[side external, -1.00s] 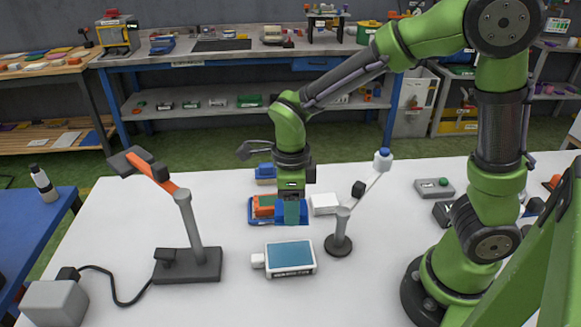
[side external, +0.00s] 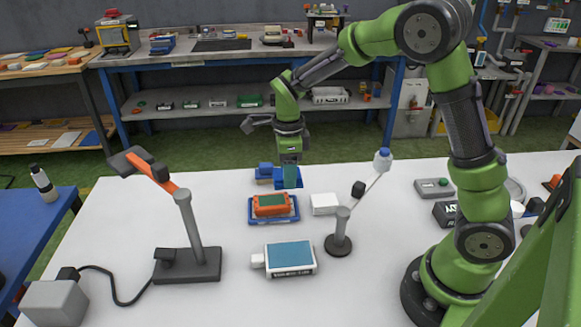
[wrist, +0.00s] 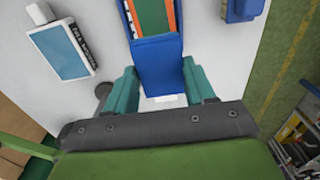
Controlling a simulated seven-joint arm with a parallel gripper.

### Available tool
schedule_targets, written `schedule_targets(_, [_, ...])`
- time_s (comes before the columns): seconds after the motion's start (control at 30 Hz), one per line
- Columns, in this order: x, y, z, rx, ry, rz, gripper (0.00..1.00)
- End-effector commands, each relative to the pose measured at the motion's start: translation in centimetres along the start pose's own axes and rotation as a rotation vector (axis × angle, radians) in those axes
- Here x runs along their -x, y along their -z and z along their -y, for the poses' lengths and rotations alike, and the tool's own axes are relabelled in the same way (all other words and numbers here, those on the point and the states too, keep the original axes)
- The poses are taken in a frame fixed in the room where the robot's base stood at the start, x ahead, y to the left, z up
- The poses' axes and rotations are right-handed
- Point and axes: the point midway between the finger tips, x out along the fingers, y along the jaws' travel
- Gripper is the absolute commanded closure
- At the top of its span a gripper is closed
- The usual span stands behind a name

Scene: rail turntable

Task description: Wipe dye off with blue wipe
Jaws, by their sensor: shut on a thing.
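My gripper (side external: 290,178) is shut on a blue block-like thing, which I take to be the blue wipe (wrist: 158,65). In the wrist view it sits between my two teal fingers (wrist: 160,88). The side external view shows my gripper above the back part of the white table. An orange block with a green top (side external: 271,204) lies in a blue tray (side external: 294,216), in front of my gripper; its orange and green also show in the wrist view (wrist: 155,16). A white device with a blue-grey panel (side external: 288,254) lies nearer the front. I cannot make out any dye.
Another blue thing (side external: 264,174) stands at the back, left of my gripper. A white box (side external: 324,204) and a small stand with a blue-capped bottle (side external: 339,244) are to the right. A grey lamp-like stand (side external: 192,240) is left. The front middle is clear.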

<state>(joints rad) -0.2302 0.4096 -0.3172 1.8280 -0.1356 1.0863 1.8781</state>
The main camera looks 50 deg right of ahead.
Motion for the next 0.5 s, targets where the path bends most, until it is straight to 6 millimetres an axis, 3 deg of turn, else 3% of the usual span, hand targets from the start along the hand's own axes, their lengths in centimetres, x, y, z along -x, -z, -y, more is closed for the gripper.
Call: schedule_targets(0.5, [-5.3,0.1,0.0,-0.002,-0.004,-0.005,0.7])
